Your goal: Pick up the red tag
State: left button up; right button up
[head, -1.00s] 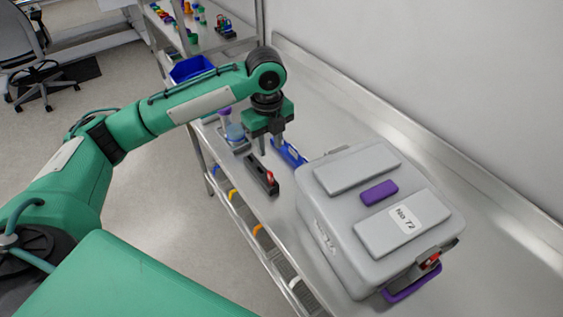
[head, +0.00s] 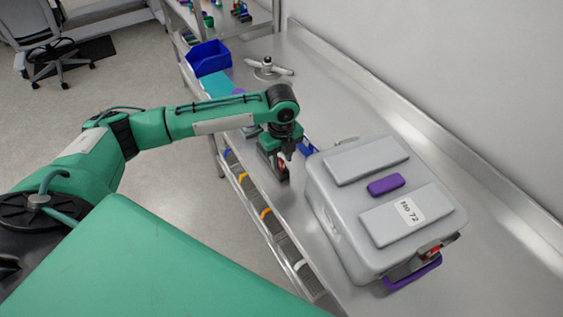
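A small red tag (head: 281,159) stands in a dark holder (head: 283,174) on the metal counter, just left of the grey case. My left gripper (head: 288,154) points down right at the tag and partly hides it and the holder. Whether its fingers are open or shut on the tag is too small to tell. Another small red piece (head: 432,250) shows at the latch on the near right side of the case. My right gripper is out of view.
A large grey case (head: 335,225) with purple handles takes up the middle of the counter. A blue item (head: 308,147) lies between gripper and case. A blue bin (head: 208,57) and a metal valve-like fixture (head: 268,68) are farther back. A wall runs along the right.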

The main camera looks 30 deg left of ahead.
pick_arm(q)
jog(key=shift+f, duration=0.85)
grip_shut()
